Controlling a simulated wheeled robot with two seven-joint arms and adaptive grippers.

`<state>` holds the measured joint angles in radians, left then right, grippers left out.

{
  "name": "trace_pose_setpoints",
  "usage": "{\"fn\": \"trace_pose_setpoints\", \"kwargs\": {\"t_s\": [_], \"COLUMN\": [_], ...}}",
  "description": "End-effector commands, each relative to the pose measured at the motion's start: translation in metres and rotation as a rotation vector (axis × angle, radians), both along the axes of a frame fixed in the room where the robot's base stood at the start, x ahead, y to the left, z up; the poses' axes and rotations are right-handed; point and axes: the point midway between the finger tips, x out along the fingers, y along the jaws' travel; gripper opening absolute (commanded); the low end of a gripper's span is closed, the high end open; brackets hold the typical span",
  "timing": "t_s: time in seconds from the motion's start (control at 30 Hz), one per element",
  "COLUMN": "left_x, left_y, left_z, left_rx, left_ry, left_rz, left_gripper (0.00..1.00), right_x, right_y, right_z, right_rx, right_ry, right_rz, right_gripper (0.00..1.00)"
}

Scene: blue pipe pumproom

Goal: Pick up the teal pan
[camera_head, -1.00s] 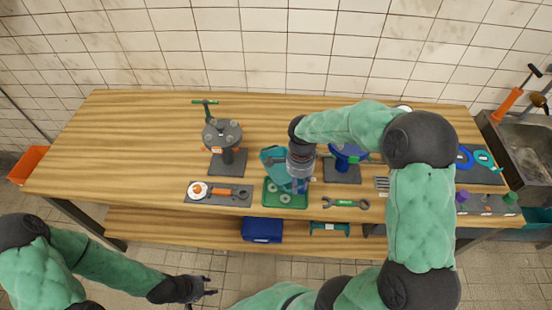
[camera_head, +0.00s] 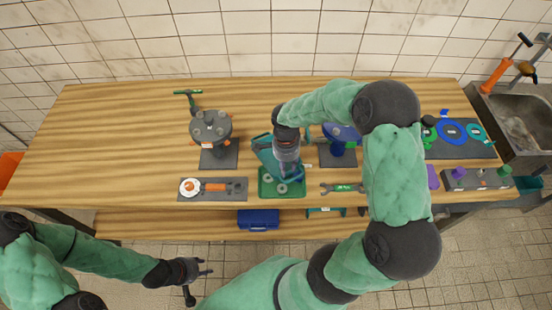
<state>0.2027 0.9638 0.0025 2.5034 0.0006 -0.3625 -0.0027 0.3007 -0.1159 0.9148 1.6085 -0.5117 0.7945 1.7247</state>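The teal pan (camera_head: 264,156) is at the front middle of the wooden workbench, just behind and partly over a green tray (camera_head: 264,192). It looks tilted, and my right gripper hides part of it. My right gripper (camera_head: 290,174) points down at the pan's right part, close against it. Its fingertips are mostly hidden, so I cannot tell whether they are shut on the pan. My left gripper (camera_head: 199,281) is in front of the bench, low at the bottom of the view, with its fingers apart and empty.
A grey stand (camera_head: 219,153) is left of the pan, and a blue stand (camera_head: 338,152) is right, partly behind my arm. A grey tool board (camera_head: 213,189) and a wrench (camera_head: 343,188) flank the tray. A blue box (camera_head: 258,219) sits on the lower shelf. The bench's left is clear.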

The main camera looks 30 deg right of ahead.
Motion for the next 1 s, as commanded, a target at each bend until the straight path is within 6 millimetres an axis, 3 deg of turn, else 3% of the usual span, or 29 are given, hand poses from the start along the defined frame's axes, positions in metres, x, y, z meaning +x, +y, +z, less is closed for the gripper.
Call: {"fn": "trace_pose_setpoints", "kwargs": {"t_s": [0.3, 0.53, 0.67, 1.0], "left_x": [0.0, 0.0, 0.0, 0.0], "left_y": [0.0, 0.0, 0.0, 0.0], "left_z": [-0.004, -0.004, -0.004, -0.004], "left_rx": [0.0, 0.0, 0.0, 0.0], "left_ry": [0.0, 0.0, 0.0, 0.0], "left_rz": [0.0, 0.0, 0.0, 0.0], "left_gripper": [0.4, 0.4, 0.4, 0.4], "right_x": [-0.003, -0.002, -0.002, -0.002], "right_y": [0.002, 0.002, 0.002, 0.002], "right_z": [-0.042, -0.044, -0.043, -0.043], "right_rx": [0.002, 0.001, 0.001, 0.001], "right_ry": [0.002, 0.0, 0.0, -0.001], "right_rz": [0.0, 0.001, 0.001, 0.0], "right_gripper": [0.3, 0.3, 0.0, 0.0]}}
